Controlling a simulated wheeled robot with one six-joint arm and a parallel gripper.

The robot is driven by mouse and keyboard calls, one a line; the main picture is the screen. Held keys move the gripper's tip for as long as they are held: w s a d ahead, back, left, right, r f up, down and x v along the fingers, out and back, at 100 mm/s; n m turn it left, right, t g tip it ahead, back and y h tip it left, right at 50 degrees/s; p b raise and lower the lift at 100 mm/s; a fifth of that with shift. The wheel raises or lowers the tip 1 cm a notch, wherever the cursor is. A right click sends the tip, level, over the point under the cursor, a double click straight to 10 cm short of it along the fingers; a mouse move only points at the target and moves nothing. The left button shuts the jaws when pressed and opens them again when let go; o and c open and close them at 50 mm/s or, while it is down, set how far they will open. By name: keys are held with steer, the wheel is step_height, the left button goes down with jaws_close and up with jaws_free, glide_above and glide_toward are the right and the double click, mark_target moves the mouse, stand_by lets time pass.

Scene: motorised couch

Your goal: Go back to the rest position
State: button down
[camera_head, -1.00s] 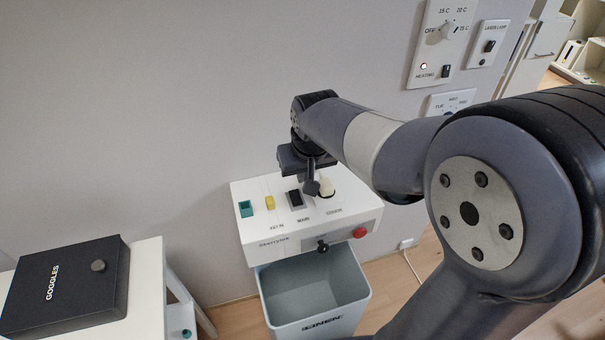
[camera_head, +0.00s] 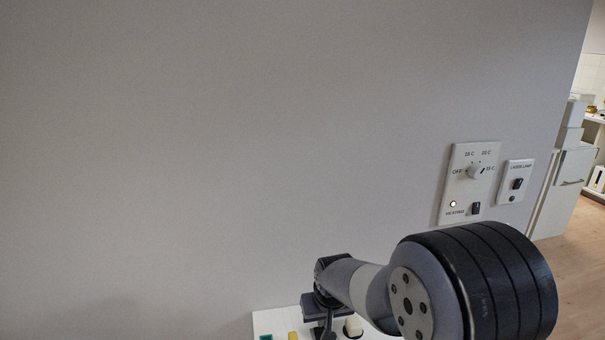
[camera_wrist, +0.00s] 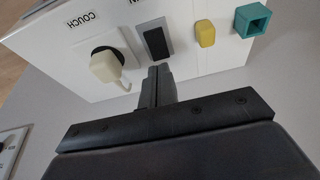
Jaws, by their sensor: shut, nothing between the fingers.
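My gripper shows in the wrist view (camera_wrist: 158,74), its two dark fingers shut together with nothing between them. The fingertips are just below the black rocker switch (camera_wrist: 155,41) in that picture; I cannot tell whether they touch it. The switch sits on a white control box (camera_wrist: 84,62), beside a cream plug (camera_wrist: 106,67) in a round black socket under the label COUCH. In the head view, only the top edge of the control box (camera_head: 272,320) shows at the bottom, and my arm hides part of it. My fingertips are barely visible there.
A yellow piece (camera_wrist: 205,33) and a teal square holder (camera_wrist: 252,20) are on the box. A heating panel (camera_head: 468,185) with a lit lamp and a laser lamp switch plate (camera_head: 515,182) are on the wall at right. The wall above my arm is bare.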

steer(key=shift+w+f+g, duration=0.25)
steer(key=shift+w+g, duration=0.2)
steer(key=shift+g, duration=0.15)
steer(key=shift+v, duration=1.95)
steer(key=shift+w+a, duration=0.1)
steer(key=shift+a, duration=0.05)
steer(key=shift+f, duration=0.1)
